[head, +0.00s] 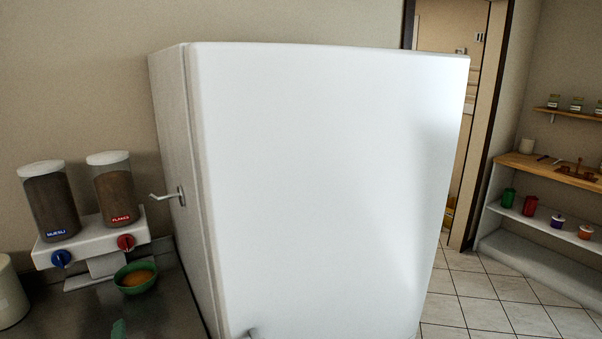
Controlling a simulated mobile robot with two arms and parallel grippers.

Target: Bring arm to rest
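Neither of my grippers shows in the head view, and no part of my arms can be made out. A large white cabinet, like a fridge (320,190), fills the middle of the view. A small metal handle (168,195) sticks out on its narrow left face. I cannot tell whether its door is fully shut. A small grey piece (250,333) shows at its bottom edge, cut off by the frame.
On the dark counter (165,315) at left stand a cereal dispenser (95,240) and a green bowl (136,277) with brown contents. A doorway (450,130) lies behind right. Shelves (545,215) hold jars. Tiled floor (490,310) at right is clear.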

